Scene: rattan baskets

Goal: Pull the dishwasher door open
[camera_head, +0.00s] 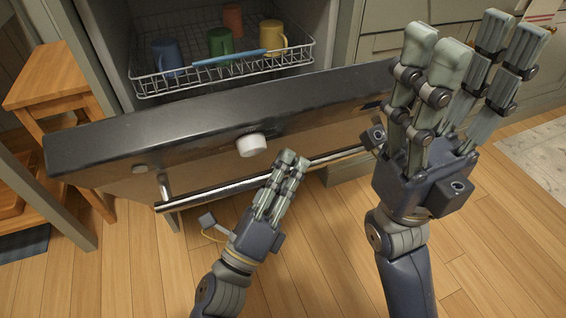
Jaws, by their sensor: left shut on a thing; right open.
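The dishwasher door (220,118) is tilted partly open, its dark top edge running across the middle of the view. A white round knob (251,145) sits on its front, with a metal bar handle (215,195) below.
Inside the dishwasher, a white wire rack (225,75) holds several coloured mugs and a blue utensil (230,58). A wooden stool (55,80) stands at the left. Cabinets (390,45) are at the right. Wooden floor (140,270) in front is clear; a pale mat (545,155) lies at the far right.

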